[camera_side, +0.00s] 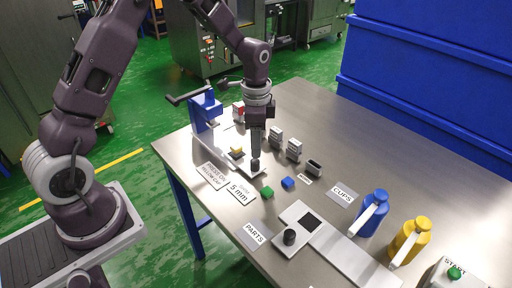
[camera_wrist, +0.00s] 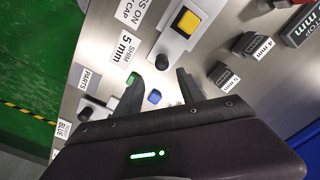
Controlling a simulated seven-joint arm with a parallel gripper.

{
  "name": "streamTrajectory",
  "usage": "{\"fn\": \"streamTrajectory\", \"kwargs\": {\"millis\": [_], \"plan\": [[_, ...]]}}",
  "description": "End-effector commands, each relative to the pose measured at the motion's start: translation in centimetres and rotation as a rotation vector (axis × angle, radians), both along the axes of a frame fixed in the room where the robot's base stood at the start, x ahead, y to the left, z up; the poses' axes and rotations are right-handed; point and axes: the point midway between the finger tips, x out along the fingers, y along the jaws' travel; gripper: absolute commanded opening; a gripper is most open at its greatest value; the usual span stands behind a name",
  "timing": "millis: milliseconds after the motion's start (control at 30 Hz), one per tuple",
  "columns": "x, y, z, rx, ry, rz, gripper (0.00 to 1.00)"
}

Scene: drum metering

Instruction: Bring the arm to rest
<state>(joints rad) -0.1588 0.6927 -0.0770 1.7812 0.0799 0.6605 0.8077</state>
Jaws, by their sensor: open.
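My gripper (camera_side: 256,153) points down over the front end of a metal plate on the steel table. In the wrist view its two dark fingers (camera_wrist: 158,84) stand apart with nothing held between them. A black knob (camera_wrist: 162,62) on the plate shows just beyond the fingertips; in the side view the knob (camera_side: 255,165) is right under the fingers, and I cannot tell if they touch. A yellow square piece (camera_wrist: 187,20) sits in a dark holder farther along the plate, also in the side view (camera_side: 236,151).
A green block (camera_side: 267,192) and blue block (camera_side: 288,182) lie near the gripper. Several grey shim blocks (camera_side: 294,150) stand to its right. A blue press (camera_side: 205,108) with a black handle stands behind left. Blue (camera_side: 374,212) and yellow (camera_side: 409,243) bottles stand front right. The back right table is clear.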

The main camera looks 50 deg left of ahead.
Motion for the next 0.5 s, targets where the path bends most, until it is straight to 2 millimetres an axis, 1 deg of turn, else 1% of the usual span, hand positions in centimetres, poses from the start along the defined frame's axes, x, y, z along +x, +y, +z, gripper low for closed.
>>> {"fn": "streamTrajectory", "kwargs": {"millis": [67,100,167,200,267,300,367,400,500], "plan": [[-0.8,-0.4,3.3,0.009,-0.04,0.044,0.46],[-1.7,-0.6,5.8,0.014,-0.07,0.084,0.46],[-3.7,-1.2,9.8,0.016,-0.12,0.161,0.46],[-5.5,-1.6,12.2,0.014,-0.155,0.216,0.46],[-8.5,-2.1,15.4,0.004,-0.209,0.301,0.46],[-10.7,-2.5,17.2,-0.008,-0.245,0.36,0.46],[-14.2,-3.0,19.3,-0.034,-0.298,0.447,0.46],[-16.5,-3.3,20.3,-0.055,-0.332,0.503,0.46],[-21.4,-3.9,21.2,-0.113,-0.397,0.623,0.46]]}}
